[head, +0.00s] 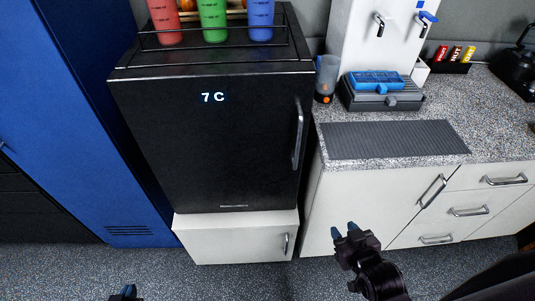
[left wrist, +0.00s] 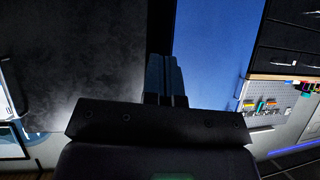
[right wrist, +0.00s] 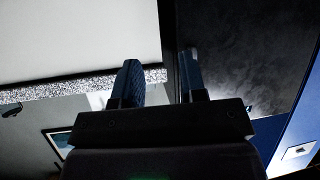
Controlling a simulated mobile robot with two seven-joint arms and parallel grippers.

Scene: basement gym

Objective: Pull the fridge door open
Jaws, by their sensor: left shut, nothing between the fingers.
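The black fridge (head: 210,150) stands in the head view on a low white cabinet, with a display reading 7 C. Its door is shut. A vertical metal handle (head: 297,135) is on the door's right side. My right gripper (head: 345,229) is open and empty, below and to the right of the handle, in front of the white counter front. Its two fingers show apart in the right wrist view (right wrist: 160,80), with the dark fridge (right wrist: 240,50) beyond. My left gripper (head: 125,291) is low at the bottom edge, shut and empty; its fingers are together in the left wrist view (left wrist: 166,78).
A blue locker (head: 75,110) stands left of the fridge. A rack with red, green and blue bottles (head: 213,20) is on top. To the right, a speckled counter (head: 490,120) holds a dark mat (head: 395,139) and a grey cup (head: 326,78). The floor (head: 220,280) in front is clear.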

